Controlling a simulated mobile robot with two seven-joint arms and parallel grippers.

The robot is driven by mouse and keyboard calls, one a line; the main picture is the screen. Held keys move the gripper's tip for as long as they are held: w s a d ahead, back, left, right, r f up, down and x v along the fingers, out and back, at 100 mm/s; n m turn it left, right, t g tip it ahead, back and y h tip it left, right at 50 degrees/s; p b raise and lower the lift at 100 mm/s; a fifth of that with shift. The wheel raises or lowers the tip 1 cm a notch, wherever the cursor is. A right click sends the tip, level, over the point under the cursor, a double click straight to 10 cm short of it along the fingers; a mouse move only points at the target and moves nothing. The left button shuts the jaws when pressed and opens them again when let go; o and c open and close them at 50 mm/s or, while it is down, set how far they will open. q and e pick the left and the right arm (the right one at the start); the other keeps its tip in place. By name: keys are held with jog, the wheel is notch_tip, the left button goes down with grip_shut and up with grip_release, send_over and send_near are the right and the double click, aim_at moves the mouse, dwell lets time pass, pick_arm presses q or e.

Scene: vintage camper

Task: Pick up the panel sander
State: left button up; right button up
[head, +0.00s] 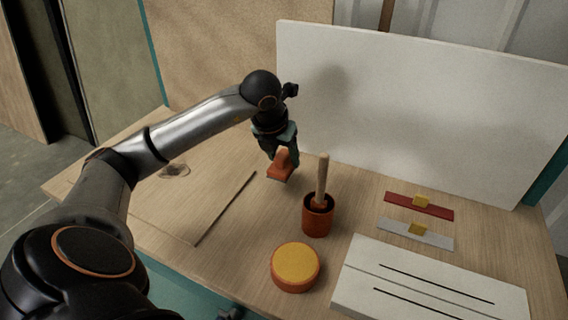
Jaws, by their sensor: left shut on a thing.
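The panel sander (281,172), a small orange block with a raised grip, is at the middle of the wooden table in the head view. My left gripper (282,154) comes down from above and is shut on the sander's grip. The fingers cover part of the grip. I cannot tell whether the sander's base touches the table or is slightly above it.
An orange-brown pot (317,222) with a wooden handle stands close in front of the sander. A round yellow-topped tin (295,267), a white slotted panel (432,285) and red (400,203) and grey (440,241) strips lie nearby. A white board (420,110) stands behind.

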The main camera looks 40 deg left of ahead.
aim_at(281, 158)
pick_arm(q)
jog(key=s+r, duration=0.1)
jog(key=r, duration=0.1)
jog(key=s+d+r, duration=0.1)
jog(key=s+r, duration=0.1)
jog(key=shift+s+d+r, duration=0.1)
jog(key=shift+d+r, duration=0.1)
jog(key=s+d+r, duration=0.4)
jog(key=s, duration=0.4)
jog(key=shift+s+r, duration=0.15)
jog(key=shift+s, duration=0.25)
jog(key=o, duration=0.8)
jog(key=c, duration=0.6)
jog(key=shift+o, duration=0.2)
